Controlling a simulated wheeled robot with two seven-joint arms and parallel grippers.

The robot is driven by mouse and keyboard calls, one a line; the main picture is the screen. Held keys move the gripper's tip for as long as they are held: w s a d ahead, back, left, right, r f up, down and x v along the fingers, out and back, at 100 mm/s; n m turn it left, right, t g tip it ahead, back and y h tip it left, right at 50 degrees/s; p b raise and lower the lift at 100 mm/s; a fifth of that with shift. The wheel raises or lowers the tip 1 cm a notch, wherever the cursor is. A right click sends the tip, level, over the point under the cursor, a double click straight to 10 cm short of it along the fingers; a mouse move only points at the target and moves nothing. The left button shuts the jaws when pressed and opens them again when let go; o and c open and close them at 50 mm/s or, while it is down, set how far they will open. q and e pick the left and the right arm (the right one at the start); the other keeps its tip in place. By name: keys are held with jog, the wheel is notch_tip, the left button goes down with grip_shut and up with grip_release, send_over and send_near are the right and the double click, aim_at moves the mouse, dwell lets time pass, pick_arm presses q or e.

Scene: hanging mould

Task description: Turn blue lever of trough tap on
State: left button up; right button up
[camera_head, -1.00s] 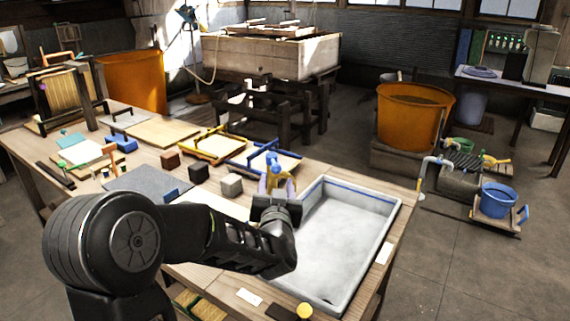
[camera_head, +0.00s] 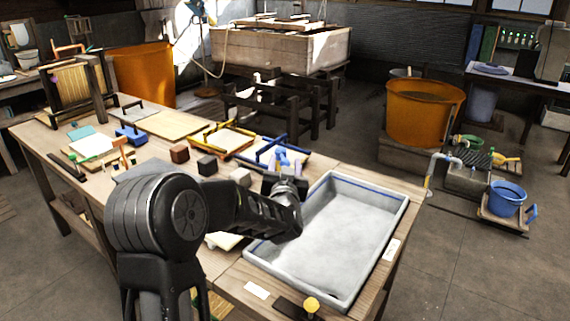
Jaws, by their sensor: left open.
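The grey trough (camera_head: 340,233) sits at the right end of the wooden table. A small blue part (camera_head: 283,159), which looks like the blue lever of the trough tap, shows just behind my left gripper near the trough's back left corner. My left gripper (camera_head: 285,181) is open, seen from behind, and reaches toward this blue part. Its wrist hides the lower tap and most of the fingers. I cannot tell whether the fingers touch the lever. My right gripper is out of view.
A blue frame (camera_head: 262,153) and a yellow frame (camera_head: 220,137) lie just left of the tap. Small blocks, among them a grey cube (camera_head: 240,177), stand close to my arm. The trough is empty.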

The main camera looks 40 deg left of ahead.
pick_arm(q)
jog(key=shift+c, duration=0.2)
grip_shut()
dwell(0.4)
dwell(0.9)
